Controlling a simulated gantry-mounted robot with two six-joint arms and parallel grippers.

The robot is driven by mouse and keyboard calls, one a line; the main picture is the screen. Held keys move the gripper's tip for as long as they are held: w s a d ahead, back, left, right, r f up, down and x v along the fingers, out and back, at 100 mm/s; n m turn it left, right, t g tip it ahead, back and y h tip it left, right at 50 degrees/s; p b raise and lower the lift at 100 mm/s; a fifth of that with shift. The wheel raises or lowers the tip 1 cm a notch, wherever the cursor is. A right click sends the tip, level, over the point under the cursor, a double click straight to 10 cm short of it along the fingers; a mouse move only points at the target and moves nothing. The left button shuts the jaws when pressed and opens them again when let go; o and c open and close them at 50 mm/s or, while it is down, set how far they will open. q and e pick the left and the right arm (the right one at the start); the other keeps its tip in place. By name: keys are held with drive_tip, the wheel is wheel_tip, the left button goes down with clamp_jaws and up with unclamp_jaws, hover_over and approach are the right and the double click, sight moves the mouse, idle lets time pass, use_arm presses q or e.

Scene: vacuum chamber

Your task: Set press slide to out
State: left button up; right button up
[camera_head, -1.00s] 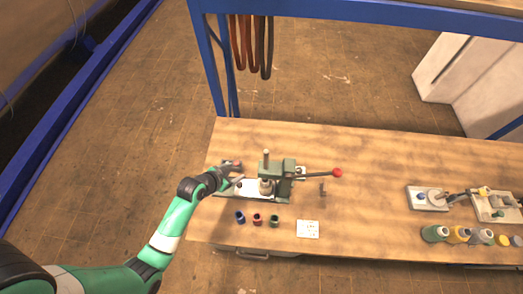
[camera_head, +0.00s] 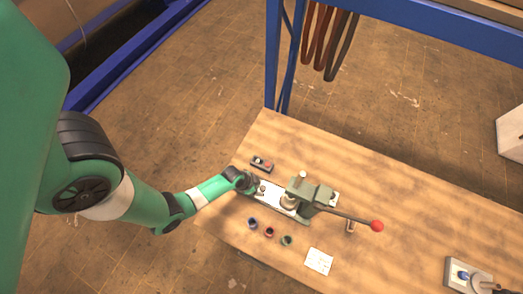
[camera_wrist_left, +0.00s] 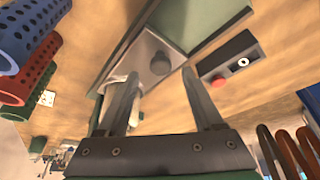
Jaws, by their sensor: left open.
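The press (camera_head: 313,194) stands on the wooden table, with a green body and a lever ending in a red ball (camera_head: 376,226). Its pale slide plate (camera_head: 268,193) runs out to the left of the body. In the left wrist view the metal plate (camera_wrist_left: 143,55) carries a round grey knob (camera_wrist_left: 160,63). My left gripper (camera_head: 257,188) is at the plate's left end. In the left wrist view its two fingers (camera_wrist_left: 160,76) are apart with nothing held, the knob showing between and beyond their tips. Whether they touch it, I cannot tell. My right gripper is out of view.
A small control box (camera_head: 262,164) with a red button lies close behind the gripper. Blue, red and green cups (camera_head: 269,232) stand in front of the press, beside a white card (camera_head: 319,261). Another fixture (camera_head: 466,274) is at the right. The table between is mostly clear.

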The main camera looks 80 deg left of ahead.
sight(263, 188)
use_arm(q)
drive_tip(key=x, duration=0.3)
drive_tip(key=shift+w+f+b, duration=0.1)
drive_tip(key=shift+b, duration=0.3)
clamp_jaws()
idle(1.1)
